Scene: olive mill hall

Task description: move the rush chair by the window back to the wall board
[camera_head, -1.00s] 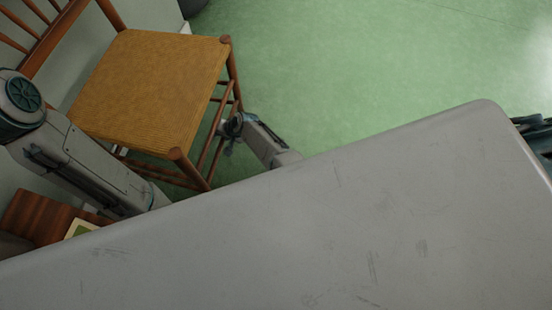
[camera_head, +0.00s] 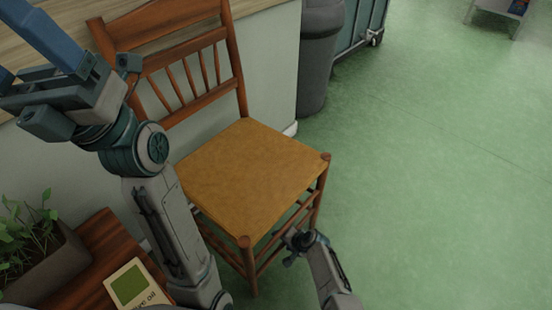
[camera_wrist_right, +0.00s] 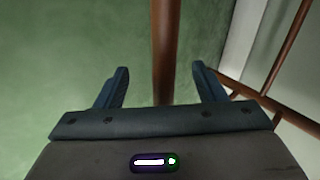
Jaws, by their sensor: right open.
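The rush chair (camera_head: 245,170) stands upright on the green floor, with a reddish-brown wood frame and a tan woven seat. Its slatted back is beside the pale wall (camera_head: 265,70). My right gripper (camera_head: 293,240) is low beside the chair's front legs. In the right wrist view its jaws (camera_wrist_right: 160,88) are open, with a brown chair post (camera_wrist_right: 165,50) between them in the picture; contact is not clear. My left gripper (camera_head: 25,58) is raised in front of the chair back, its blue fingers apart and their tips cut off by the frame. I cannot tell which part is the wall board.
A dark wooden stand (camera_head: 105,240) with a potted plant (camera_head: 40,250) and a booklet (camera_head: 135,285) is at lower left. A pale wood top (camera_head: 60,28) runs above the wall. A grey bin (camera_head: 318,60) stands beyond the chair. The floor (camera_head: 440,170) to the right is open.

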